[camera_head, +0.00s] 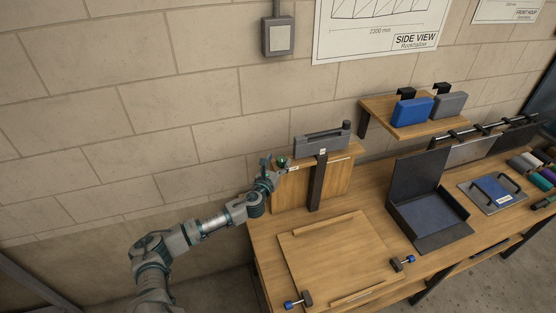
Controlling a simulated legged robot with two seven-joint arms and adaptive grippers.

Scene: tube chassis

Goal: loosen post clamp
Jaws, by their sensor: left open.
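A dark upright post (317,185) stands at the front of a wooden stand on the workbench, left of centre. A grey device with a bar-like handle (321,140) rests on top of the stand. A small green round knob (282,160) shows at the stand's left side; I cannot tell whether it belongs to the post clamp. My left gripper (275,168) is open, right beside this knob at the stand's left edge. Its fingers are small, and contact with the knob cannot be made out. My right gripper is out of view.
An open dark case (433,215) stands to the right. A wall shelf (378,117) holds blue and grey boxes. A grey wall box (278,37) hangs above.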

